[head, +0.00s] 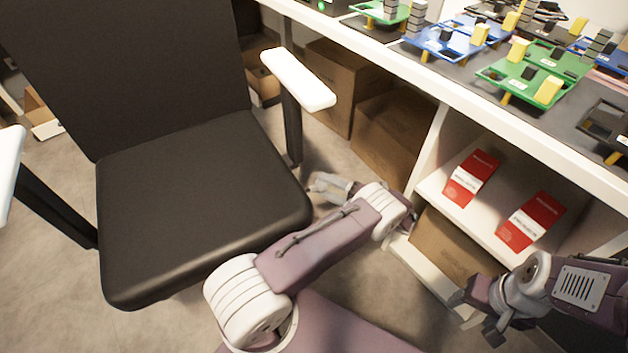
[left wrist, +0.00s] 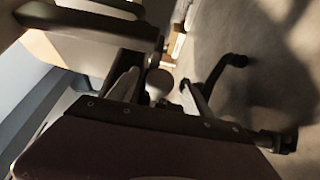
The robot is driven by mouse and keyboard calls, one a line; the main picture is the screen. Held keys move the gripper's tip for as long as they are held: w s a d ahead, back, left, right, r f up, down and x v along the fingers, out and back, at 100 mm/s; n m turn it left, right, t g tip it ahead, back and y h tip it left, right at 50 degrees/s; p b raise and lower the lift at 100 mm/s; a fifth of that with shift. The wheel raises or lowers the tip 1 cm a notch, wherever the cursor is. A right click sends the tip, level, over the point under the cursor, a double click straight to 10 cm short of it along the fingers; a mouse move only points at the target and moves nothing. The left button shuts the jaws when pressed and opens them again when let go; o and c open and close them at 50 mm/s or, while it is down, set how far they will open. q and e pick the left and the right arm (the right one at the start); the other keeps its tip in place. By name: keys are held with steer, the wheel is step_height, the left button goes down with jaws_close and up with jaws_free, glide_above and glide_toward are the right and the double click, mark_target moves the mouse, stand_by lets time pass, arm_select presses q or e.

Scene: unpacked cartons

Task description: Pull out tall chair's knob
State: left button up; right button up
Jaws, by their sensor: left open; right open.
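The black office chair (head: 200,200) with white armrests stands at the left in the head view. My left gripper (head: 329,188) is low beside the right edge of its seat. In the left wrist view my left gripper (left wrist: 161,82) is open, its two fingers apart. A round grey end that looks like the chair's knob (left wrist: 159,80) shows between the fingers; whether they touch it I cannot tell. The knob is hidden in the head view. My right gripper (head: 478,312) is open and empty at the lower right, in front of the shelf.
A white workbench (head: 440,92) with circuit boards runs along the right. Brown cartons (head: 393,135) stand beneath it, and red-and-white packets (head: 471,177) lie on its shelf (head: 437,188). The chair's right armrest (head: 297,78) rises above my left gripper. Dark chair parts (left wrist: 95,25) show in the left wrist view.

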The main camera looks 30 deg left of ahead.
arm_select(q)
steer(key=a+b, duration=0.1)
steer(key=a, duration=0.3)
steer(key=shift+a, duration=0.25)
jaws_close()
